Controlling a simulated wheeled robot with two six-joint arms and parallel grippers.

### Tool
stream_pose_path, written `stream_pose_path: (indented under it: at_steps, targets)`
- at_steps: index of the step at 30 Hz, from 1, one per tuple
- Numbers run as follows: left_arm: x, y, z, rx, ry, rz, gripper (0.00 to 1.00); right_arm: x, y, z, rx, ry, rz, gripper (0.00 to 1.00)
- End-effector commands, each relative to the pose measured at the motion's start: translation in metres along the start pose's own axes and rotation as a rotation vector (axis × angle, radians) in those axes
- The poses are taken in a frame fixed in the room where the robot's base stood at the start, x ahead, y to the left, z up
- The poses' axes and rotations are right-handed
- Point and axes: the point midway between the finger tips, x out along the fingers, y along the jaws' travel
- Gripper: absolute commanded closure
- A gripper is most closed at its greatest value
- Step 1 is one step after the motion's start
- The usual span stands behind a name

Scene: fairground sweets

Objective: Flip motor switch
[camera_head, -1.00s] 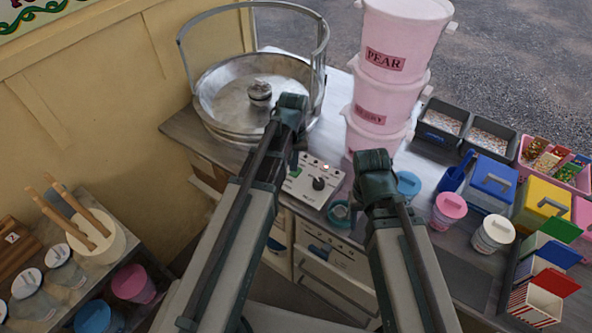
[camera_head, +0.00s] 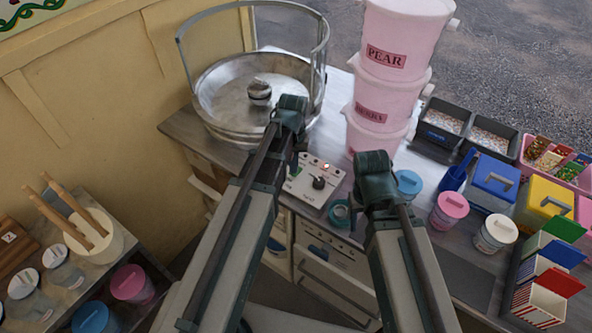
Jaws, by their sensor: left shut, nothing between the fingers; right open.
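The control panel (camera_head: 309,186) is a small pale box on the counter in front of the candy floss machine (camera_head: 225,92). I cannot make out the motor switch clearly; my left arm partly covers the panel's left side. My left gripper (camera_head: 291,106) is shut and empty, in front of the machine's bowl and above the panel's left end. My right gripper (camera_head: 374,163) is open and empty, to the right of the panel; its fingers are hardly visible.
Stacked pink tubs (camera_head: 385,95) stand behind my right gripper. A teal ring (camera_head: 341,214) lies on the counter beside the panel. Lidded cups (camera_head: 449,208) and coloured boxes (camera_head: 494,183) crowd the right. A lower shelf with jars (camera_head: 67,274) is at the left.

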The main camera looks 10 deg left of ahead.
Motion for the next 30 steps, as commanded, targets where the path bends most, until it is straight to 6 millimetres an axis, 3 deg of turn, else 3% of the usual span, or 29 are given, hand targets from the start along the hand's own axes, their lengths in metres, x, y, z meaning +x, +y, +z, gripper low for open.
stream_pose_path:
  at_steps: [16, 30]
  targets:
    - [0.003, 0.0, 0.0, 0.0, 0.0, 0.0, 1.0, 0.003, 0.0, 0.0, 0.0, 0.0, 0.0, 0.5]
    - [-0.032, 0.0, 0.0, 0.0, 0.0, 0.0, 1.0, -0.031, 0.003, 0.002, 0.0, 0.0, 0.0, 0.5]
